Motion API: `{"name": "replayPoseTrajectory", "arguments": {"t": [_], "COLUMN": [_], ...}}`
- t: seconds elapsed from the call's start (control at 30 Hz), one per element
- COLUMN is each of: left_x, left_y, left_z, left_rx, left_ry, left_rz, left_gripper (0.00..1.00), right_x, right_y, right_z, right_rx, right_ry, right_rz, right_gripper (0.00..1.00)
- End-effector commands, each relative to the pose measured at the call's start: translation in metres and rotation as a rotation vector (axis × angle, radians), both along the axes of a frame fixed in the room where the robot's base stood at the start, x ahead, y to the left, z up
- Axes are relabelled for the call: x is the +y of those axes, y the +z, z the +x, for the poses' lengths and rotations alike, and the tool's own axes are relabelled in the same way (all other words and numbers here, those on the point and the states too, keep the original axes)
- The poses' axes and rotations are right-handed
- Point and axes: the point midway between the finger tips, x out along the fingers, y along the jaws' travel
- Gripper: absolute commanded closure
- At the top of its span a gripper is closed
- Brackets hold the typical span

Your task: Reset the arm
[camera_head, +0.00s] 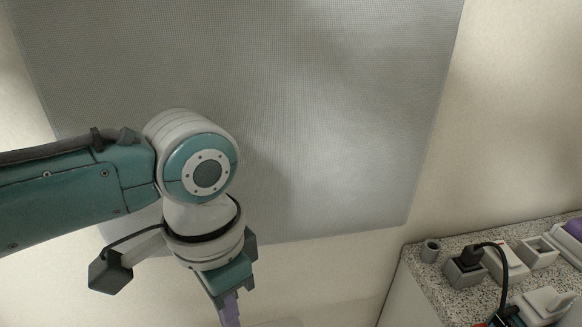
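My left arm comes in from the left, teal and white, and bends down at the wrist. My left gripper (231,312) points down at the bottom edge of the picture. A narrow purple part shows at its end, and the lower part is cut off by the frame. Whether the fingers are open or shut does not show, nor whether they hold anything. My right gripper cannot be made out in this view. The washer cannot be clearly made out.
A large grey mesh-textured panel (330,110) covers much of the cream wall (520,110) behind the arm. A speckled counter (425,275) at lower right carries several small blocks, a dark cable (504,270) and a purple item (573,229) at the edge.

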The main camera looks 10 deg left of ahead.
Motion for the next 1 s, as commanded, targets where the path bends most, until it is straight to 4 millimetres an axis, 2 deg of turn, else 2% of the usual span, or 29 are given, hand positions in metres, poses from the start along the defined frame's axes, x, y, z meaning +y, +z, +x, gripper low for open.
{"name": "replayPoseTrajectory", "arguments": {"t": [0.13, 0.27, 0.37, 0.47, 0.57, 0.9, 1.0], "left_x": [-0.025, -0.055, -0.059, -0.043, -0.018, 0.083, 0.084], "left_y": [-0.005, -0.001, 0.009, 0.020, 0.029, 0.060, 0.095], "left_z": [-0.025, -0.062, -0.084, -0.100, -0.113, -0.164, -0.163], "left_rx": [0.004, -0.023, -0.072, -0.125, -0.172, -0.290, -0.297], "left_ry": [-0.020, 0.002, 0.086, 0.200, 0.309, 0.595, 0.596], "left_rz": [-0.075, -0.205, -0.282, -0.308, -0.293, -0.107, -0.104], "left_gripper": [1.00, 1.00, 1.00, 1.00, 1.00, 1.00, 1.00], "right_x": [0.000, 0.000, 0.000, 0.000, 0.000, -0.001, -0.002], "right_y": [0.001, 0.003, 0.005, 0.006, 0.008, 0.010, 0.043], "right_z": [0.000, 0.000, 0.000, 0.000, 0.000, 0.000, -0.001], "right_rx": [0.000, 0.000, 0.000, 0.000, 0.001, 0.000, 0.005], "right_ry": [0.000, 0.000, 0.000, 0.001, 0.002, 0.004, 0.003], "right_rz": [0.000, 0.000, 0.000, 0.000, -0.002, -0.005, -0.006], "right_gripper": [0.43, 0.43, 0.43, 0.43, 0.43, 0.43, 0.43]}}
